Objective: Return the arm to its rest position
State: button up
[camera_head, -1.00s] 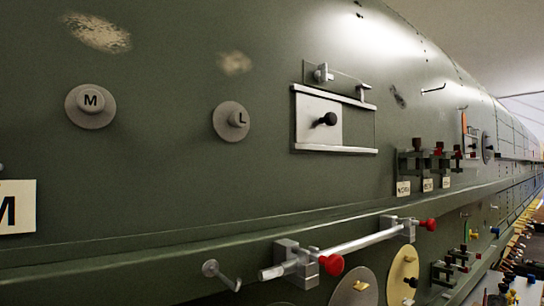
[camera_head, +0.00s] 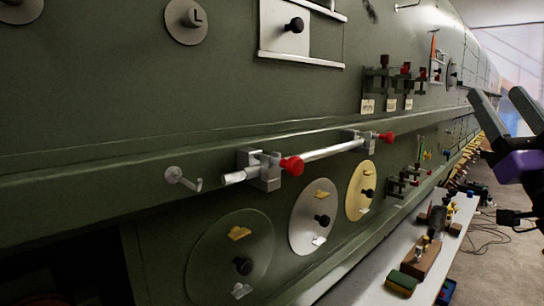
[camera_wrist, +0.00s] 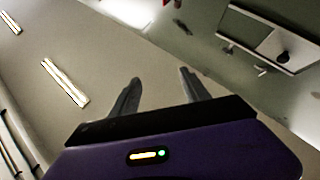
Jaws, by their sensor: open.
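My gripper (camera_head: 503,110) shows at the right edge of the head view, raised in free air beside the fuselage and above the workbench. Its two grey fingers are spread, with nothing between them, and a purple body is behind them. In the wrist view the gripper (camera_wrist: 160,92) points up toward the ceiling, with its fingers apart and empty. The green fuselage wall (camera_head: 200,90) fills the left of the head view. The rest of my arm is mostly out of the picture.
A white workbench (camera_head: 372,272) along the wall bears a sponge (camera_head: 401,282) and a wooden block (camera_head: 426,257). A rail with red knobs (camera_head: 330,152) juts from the fuselage above round discs. A sliding hatch (camera_head: 284,28) is higher up. Floor right of the bench is partly clear, with cables.

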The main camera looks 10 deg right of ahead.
jog(key=s+a+f+m+g+h, duration=0.1)
jog(key=s+a+f+m, duration=0.15)
jog(key=f, duration=0.75)
jog(key=s+a+f+m+g+h, duration=0.1)
jog(key=s+a+f+g, duration=0.2)
jog(key=f, duration=0.8)
jog(key=s+a+f+m+h, duration=0.1)
jog(key=s+a+f, duration=0.25)
jog(key=f, duration=0.65)
jog(key=s+a+f+n+g+y, duration=0.1)
jog(key=s+a+f, duration=0.3)
jog(key=s, duration=0.5)
jog(key=s+a+f+n+g+y, duration=0.2)
jog(key=s+a+f+g+y, duration=0.1)
jog(key=s+f, duration=0.6)
jog(key=s+a+f+n+g+y, duration=0.1)
jog(key=s+a+f+g+y, duration=0.1)
jog(key=s+a+f, duration=0.3)
jog(key=s+f+g, duration=0.1)
jog(key=s+f, duration=0.1)
jog(key=s, duration=0.2)
jog(key=shift+f+n+g+b, duration=0.15)
jog(key=shift+n+g+b, duration=0.15)
jog(key=shift+n, duration=0.05)
